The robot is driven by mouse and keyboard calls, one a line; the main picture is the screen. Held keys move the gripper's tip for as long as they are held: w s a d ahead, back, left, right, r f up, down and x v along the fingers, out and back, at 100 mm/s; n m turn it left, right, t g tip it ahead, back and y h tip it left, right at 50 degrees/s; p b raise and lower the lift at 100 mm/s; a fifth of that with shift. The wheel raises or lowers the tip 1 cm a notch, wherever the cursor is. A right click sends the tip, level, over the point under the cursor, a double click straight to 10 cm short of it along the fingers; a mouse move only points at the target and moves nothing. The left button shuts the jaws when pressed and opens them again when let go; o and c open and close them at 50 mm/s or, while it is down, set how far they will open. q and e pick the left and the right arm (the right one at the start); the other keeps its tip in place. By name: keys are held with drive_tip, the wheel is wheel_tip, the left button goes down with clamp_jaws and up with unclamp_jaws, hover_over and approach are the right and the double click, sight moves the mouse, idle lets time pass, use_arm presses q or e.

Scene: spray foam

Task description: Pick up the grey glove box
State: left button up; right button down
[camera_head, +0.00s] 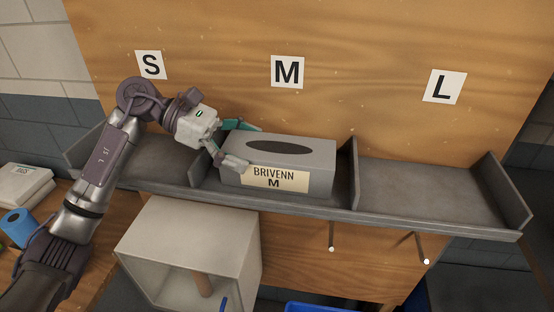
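The grey glove box (318,163) sits in the middle compartment of the shelf, under the M sign. It has a dark oval opening on top and a front label reading "BRIVENN M". My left gripper (246,147) is at the box's left end with its fingers spread. One finger is at the front left corner and the other, with a teal pad, is along the back edge. Whether both fingers press on the box cannot be told. My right gripper is not in view.
The grey shelf (430,196) has upright dividers; its right compartment under the L sign (444,87) is empty. A wooden panel stands behind. Below are two pegs, an open pale box (185,223) and part of a blue container (318,308).

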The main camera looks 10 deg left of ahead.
use_arm(q)
drive_tip(key=c, duration=0.4)
drive_tip(key=shift+r, duration=0.15)
